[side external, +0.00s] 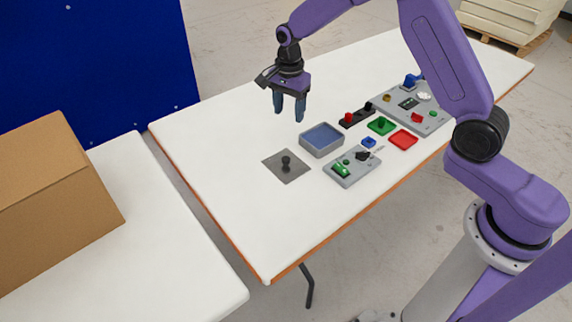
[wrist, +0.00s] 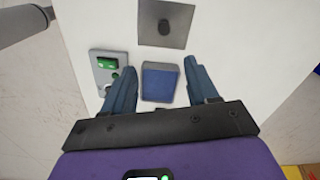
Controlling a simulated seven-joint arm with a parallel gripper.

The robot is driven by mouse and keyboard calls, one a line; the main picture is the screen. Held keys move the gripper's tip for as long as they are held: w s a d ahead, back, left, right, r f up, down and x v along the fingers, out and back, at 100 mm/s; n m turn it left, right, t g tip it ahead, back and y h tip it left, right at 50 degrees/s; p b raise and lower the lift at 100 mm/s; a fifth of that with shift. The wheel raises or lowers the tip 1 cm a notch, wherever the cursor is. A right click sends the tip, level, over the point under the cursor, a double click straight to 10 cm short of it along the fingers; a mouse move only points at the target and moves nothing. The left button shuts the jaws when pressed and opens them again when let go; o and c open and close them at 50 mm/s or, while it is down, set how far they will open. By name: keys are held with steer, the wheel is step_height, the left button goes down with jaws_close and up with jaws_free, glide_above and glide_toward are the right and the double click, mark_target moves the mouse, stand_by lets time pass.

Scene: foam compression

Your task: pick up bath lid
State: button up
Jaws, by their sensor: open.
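The bath lid (side external: 286,168) looks like a flat grey square plate with a dark round knob (side external: 286,161) standing up in its middle. It lies flat on the white table, beside a grey box-shaped bath (side external: 321,142) with a blue inside. In the wrist view the lid (wrist: 150,32) is at the top, with the bath (wrist: 158,83) below it. My gripper (side external: 289,117) is open and empty, above the table behind the bath and apart from the lid. In the wrist view its two fingers (wrist: 160,75) frame the bath, and the lid lies beyond the fingertips.
A grey board with a green part (side external: 352,166) stands right of the bath. Green (side external: 381,126) and red (side external: 403,139) trays, a dark strip (side external: 357,116) and a larger grey board (side external: 428,116) lie farther right. The table's left part is clear. A cardboard box (side external: 55,200) sits on another table.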

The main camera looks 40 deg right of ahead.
glide_above(286, 158)
steer(key=f, duration=1.1)
steer(key=shift+s+d+f, duration=0.2)
steer(key=shift+s+d, duration=0.1)
steer(key=shift+w+a+f, duration=0.15)
steer(key=shift+f, duration=1.45)
steer(key=shift+w+a+f, duration=0.15)
steer(key=shift+f, duration=1.45)
jaws_close()
